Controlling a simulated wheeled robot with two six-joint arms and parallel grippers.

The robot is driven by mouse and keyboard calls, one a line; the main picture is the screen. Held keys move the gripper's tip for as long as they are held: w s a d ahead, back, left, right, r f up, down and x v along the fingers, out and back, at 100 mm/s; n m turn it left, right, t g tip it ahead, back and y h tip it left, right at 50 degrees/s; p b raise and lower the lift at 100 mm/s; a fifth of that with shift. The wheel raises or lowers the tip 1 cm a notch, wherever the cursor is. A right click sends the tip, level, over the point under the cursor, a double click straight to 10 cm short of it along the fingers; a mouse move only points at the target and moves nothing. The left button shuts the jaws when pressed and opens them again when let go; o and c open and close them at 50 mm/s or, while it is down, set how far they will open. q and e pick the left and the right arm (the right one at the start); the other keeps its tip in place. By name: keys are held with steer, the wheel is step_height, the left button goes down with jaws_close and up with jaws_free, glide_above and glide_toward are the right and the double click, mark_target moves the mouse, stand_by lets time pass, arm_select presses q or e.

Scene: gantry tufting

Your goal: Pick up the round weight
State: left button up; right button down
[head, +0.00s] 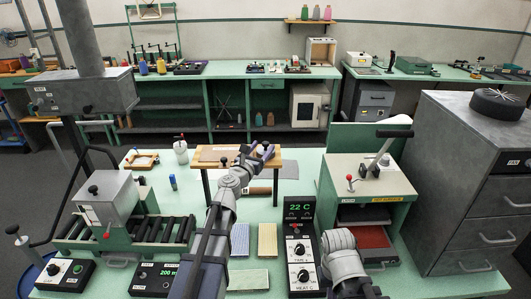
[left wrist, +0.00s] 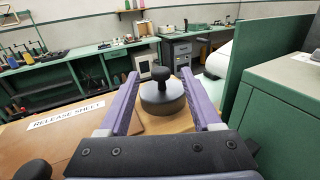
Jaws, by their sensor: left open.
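The round weight (left wrist: 162,102) is a dark grey disc with a black knob on top. It stands upright on a small wooden stand (head: 205,166), close to the end of a brown sheet labelled RELEASE SHEET (left wrist: 75,117). My left gripper (head: 262,151) is at the right end of this stand. In the left wrist view its two purple fingers (left wrist: 159,76) are spread, one on each side of the weight, with gaps visible. In the head view the gripper largely hides the weight. My right arm shows low in the head view, but its gripper does not.
A green press (head: 370,177) stands to the right of the stand. A roller unit (head: 120,215) is at the left.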

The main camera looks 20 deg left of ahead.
mark_target(264, 145)
arm_select(q)
steer(key=w, duration=0.3)
steer(key=shift+w+d+f, duration=0.1)
steer(key=shift+w+d, duration=0.1)
steer(key=shift+s, duration=0.1)
jaws_close()
stand_by(1.1)
